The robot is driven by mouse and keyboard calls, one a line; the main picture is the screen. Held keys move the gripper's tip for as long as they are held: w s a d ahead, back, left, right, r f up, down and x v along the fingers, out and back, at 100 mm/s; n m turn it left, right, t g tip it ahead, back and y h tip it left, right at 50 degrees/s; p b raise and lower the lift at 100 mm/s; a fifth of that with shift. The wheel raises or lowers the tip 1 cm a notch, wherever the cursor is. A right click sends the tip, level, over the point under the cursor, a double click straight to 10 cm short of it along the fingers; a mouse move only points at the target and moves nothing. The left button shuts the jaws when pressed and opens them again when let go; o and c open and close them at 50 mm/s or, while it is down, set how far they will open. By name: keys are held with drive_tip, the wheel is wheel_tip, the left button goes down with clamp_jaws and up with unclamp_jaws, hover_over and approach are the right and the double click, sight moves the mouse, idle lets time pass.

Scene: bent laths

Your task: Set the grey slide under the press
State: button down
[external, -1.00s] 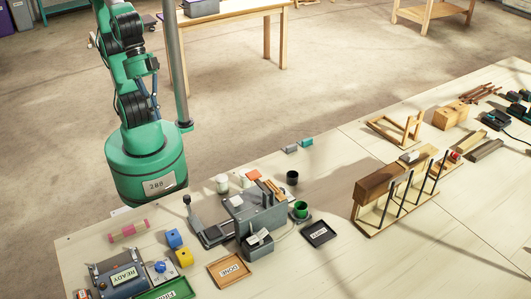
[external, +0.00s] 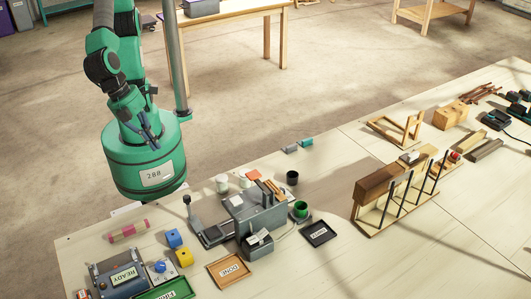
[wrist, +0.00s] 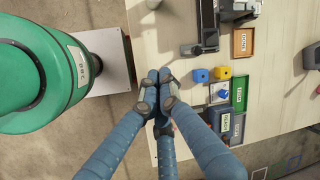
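The grey press (external: 262,218) stands on the bench in the external view; its edge also shows at the top of the wrist view (wrist: 235,12). A dark grey flat piece (external: 212,237) lies against its left side, partly under it, and looks like the slide; the wrist view shows it too (wrist: 208,28). I cannot tell how far it reaches under the press. My gripper (external: 152,138) is in front of my green base, left of the press and apart from both. In the wrist view its blue fingers (wrist: 160,85) meet at the tips, with nothing visible between them.
A lever with a dark knob (external: 187,200) rises left of the press. Blue (external: 174,238) and yellow (external: 184,257) cubes, a DONE tray (external: 213,280) and a READY box (external: 95,279) stand in front. A pink roll (external: 128,232) lies at left. A wooden rack (external: 375,220) stands right.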

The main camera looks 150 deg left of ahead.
drive_tip(key=w+d+f+m+t+y+p, duration=0.1)
drive_tip(key=w+d+f+m+y+p, duration=0.3)
drive_tip(key=d+m, duration=0.6)
drive_tip(key=shift+w+d+f+m+t+p, duration=0.2)
drive_tip(key=shift+w+f+m+t+p, duration=0.2)
drive_tip(key=shift+w+f+m+p, duration=0.85)
drive_tip(key=shift+s+f+b, duration=0.35)
drive_tip(key=shift+s+f, duration=0.1)
drive_tip(key=w+a+r+b+x, duration=0.1)
drive_tip(key=a+r+b+x, duration=0.1)
drive_tip(key=x, duration=1)
drive_tip(key=shift+a+f+b, duration=0.2)
drive_tip(key=shift+a+b, duration=0.1)
drive_tip(key=shift+a, duration=0.1)
drive_tip(key=a+b, duration=0.1)
drive_tip(key=a, duration=1.6)
drive_tip(key=shift+b, duration=0.4)
drive_tip(key=shift+d, duration=0.1)
